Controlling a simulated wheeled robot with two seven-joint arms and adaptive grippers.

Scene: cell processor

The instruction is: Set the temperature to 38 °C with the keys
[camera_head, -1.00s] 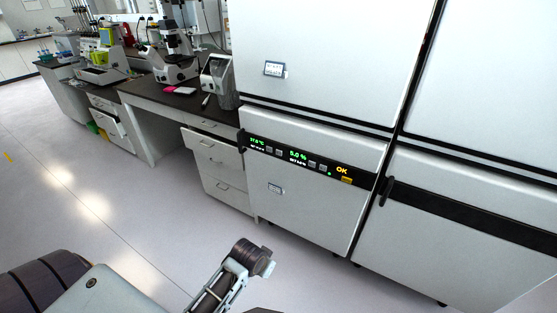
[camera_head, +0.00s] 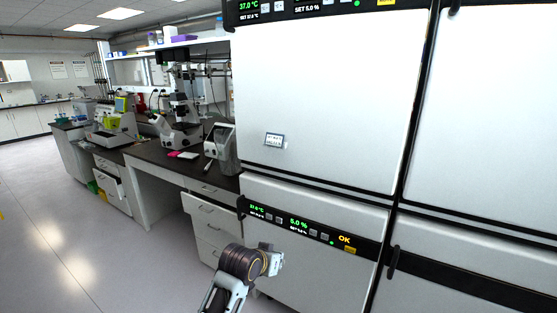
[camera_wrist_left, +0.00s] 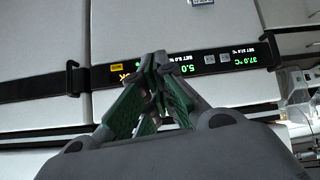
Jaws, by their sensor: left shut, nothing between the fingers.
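The lower control panel (camera_head: 298,225) is a black strip on the lower white cabinet. It has a green temperature display (camera_head: 257,208), a green 5.0 % display, small grey keys (camera_head: 273,218) and a yellow OK. My left arm comes up from below and ends just under this panel. In the left wrist view my left gripper (camera_wrist_left: 155,62) is shut and empty, its tips in front of a panel (camera_wrist_left: 215,62) shown upside down. That panel reads 37.0 °C, with a set value of about 37.0 °C, and 5.0. The fingers partly hide OK; contact is unclear. My right gripper is out of view.
An upper panel (camera_head: 300,8) reading 37.0 °C crosses the cabinet at the top edge. A dark handle (camera_head: 393,262) sticks out to the right of the lower panel. Left of the cabinet stand a bench with a microscope (camera_head: 178,125) and drawers (camera_head: 212,222). Open floor lies further left.

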